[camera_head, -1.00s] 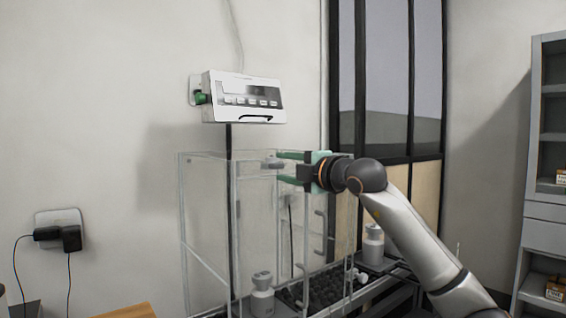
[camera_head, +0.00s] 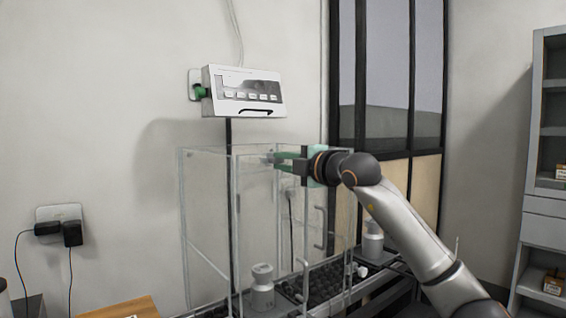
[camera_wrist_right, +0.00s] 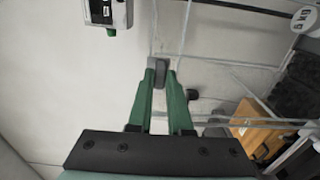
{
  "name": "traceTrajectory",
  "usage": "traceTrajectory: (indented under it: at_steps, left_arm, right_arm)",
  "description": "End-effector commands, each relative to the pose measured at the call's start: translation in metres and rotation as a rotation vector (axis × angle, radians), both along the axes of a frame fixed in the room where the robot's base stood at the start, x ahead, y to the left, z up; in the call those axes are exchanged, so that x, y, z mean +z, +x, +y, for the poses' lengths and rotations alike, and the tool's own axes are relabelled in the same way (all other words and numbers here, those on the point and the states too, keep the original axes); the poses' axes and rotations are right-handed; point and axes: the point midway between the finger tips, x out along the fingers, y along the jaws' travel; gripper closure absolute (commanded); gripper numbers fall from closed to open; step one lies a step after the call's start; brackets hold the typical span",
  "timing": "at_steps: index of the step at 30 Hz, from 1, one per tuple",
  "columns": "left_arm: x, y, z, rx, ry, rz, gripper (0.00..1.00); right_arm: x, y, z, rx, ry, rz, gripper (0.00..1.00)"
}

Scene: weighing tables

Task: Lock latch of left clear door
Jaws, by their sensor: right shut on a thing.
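The clear enclosure (camera_head: 207,152) stands at centre, with clear front doors that look shut. A small grey latch (camera_wrist_right: 160,61) sits at the top edge of the doors. My right gripper (camera_head: 274,160) reaches in from the right at the top of the left clear door (camera_head: 256,215). Its green fingers are shut on the latch, which shows between the fingertips (camera_wrist_right: 160,72) in the right wrist view. The fingers hide part of the latch in the head view. I cannot tell whether it is locked. My left gripper is not in view.
White bottles (camera_head: 262,290) and a dark tray (camera_head: 320,278) are at the enclosure's base. Door handles (camera_head: 318,229) stick out at the front. A grey shelf (camera_head: 545,130) stands far right.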

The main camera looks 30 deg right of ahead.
Motion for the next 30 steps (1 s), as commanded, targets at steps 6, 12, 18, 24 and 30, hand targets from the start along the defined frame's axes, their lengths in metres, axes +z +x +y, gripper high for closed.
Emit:
traceTrajectory:
  at_steps: [6, 12, 18, 24, 30]
  left_arm:
    - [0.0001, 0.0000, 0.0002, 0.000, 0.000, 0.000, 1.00]
    - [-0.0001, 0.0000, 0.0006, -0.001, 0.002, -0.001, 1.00]
    - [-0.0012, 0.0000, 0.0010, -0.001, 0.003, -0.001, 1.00]
    - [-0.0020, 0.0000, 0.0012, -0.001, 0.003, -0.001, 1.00]
    - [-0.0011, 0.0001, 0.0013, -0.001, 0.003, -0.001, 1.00]
  right_arm:
    - [0.0000, -0.0001, -0.0002, 0.000, 0.000, 0.000, 1.00]
    - [-0.0001, -0.0001, -0.0002, 0.000, -0.012, -0.001, 1.00]
    - [-0.0003, 0.0000, 0.0000, 0.000, -0.082, -0.006, 1.00]
    - [-0.0006, 0.0001, 0.0001, 0.001, -0.223, -0.018, 1.00]
    - [-0.0005, 0.0003, 0.0004, 0.002, -0.410, -0.031, 1.00]
